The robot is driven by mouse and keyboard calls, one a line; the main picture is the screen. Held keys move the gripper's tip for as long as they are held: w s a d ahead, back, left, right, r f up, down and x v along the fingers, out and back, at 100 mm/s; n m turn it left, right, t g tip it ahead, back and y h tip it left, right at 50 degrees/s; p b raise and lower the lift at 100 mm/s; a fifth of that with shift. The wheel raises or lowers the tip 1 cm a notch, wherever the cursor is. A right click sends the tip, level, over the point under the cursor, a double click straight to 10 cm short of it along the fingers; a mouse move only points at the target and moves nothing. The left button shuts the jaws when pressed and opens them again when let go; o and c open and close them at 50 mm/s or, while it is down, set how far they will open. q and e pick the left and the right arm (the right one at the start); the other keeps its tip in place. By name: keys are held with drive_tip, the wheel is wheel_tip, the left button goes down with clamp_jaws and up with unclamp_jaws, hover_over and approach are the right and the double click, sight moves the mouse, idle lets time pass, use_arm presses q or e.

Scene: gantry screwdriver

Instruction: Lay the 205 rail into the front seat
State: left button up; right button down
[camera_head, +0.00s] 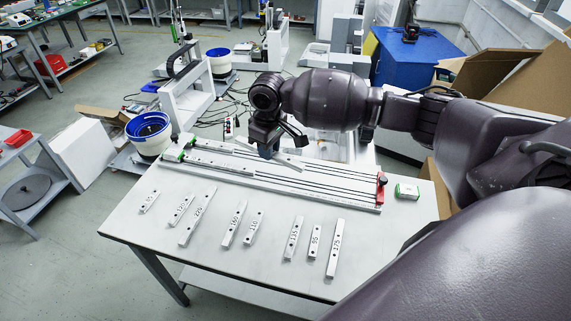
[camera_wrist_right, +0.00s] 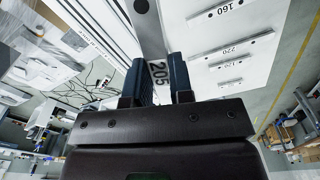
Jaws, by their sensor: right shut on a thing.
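My right gripper (camera_head: 268,152) is above the back part of a long pale fixture (camera_head: 325,193) on the table. It is shut on the 205 rail (camera_wrist_right: 150,32), a light metal bar whose printed number shows between the fingers in the right wrist view. The rail also shows in the head view (camera_head: 288,161), slanted across the fixture and apparently raised above it. The fixture has long parallel dark slots, a red end piece (camera_head: 381,188) at the right and green parts at the left. The front seat cannot be told apart clearly. My left gripper is not in view.
Several numbered rails lie in front of the fixture, among them 160 (camera_head: 233,224) and 175 (camera_head: 335,248). A green and white box (camera_head: 407,191) stands right of the fixture. The table (camera_head: 150,232) is bare around its front left. My right arm covers the right side.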

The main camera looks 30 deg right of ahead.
sight(287, 181)
drive_tip(key=w+d+f+n+b, duration=0.1)
drive_tip(key=d+f, duration=0.1)
drive_tip(key=f, duration=0.1)
drive_tip(key=w+d+f+n+b, duration=0.1)
drive_tip(key=d+f+b, duration=0.1)
drive_tip(key=d+f, duration=0.1)
drive_tip(key=w+d+f+n+b, duration=0.1)
drive_tip(key=d+f, duration=0.1)
drive_tip(key=f, duration=0.3)
drive_tip(key=shift+w+d, duration=0.1)
drive_tip(key=shift+d, duration=0.25)
drive_tip(key=shift+f+b, duration=0.65)
drive_tip(key=shift+f, duration=0.2)
wheel_tip(287, 181, down, 2)
drive_tip(key=shift+f+b, duration=0.15)
drive_tip(key=shift+b, duration=0.55)
drive_tip(key=shift+f, duration=0.5)
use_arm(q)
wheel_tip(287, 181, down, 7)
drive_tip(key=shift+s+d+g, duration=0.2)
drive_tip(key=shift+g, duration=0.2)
use_arm(e)
drive_tip(key=shift+f, duration=0.1)
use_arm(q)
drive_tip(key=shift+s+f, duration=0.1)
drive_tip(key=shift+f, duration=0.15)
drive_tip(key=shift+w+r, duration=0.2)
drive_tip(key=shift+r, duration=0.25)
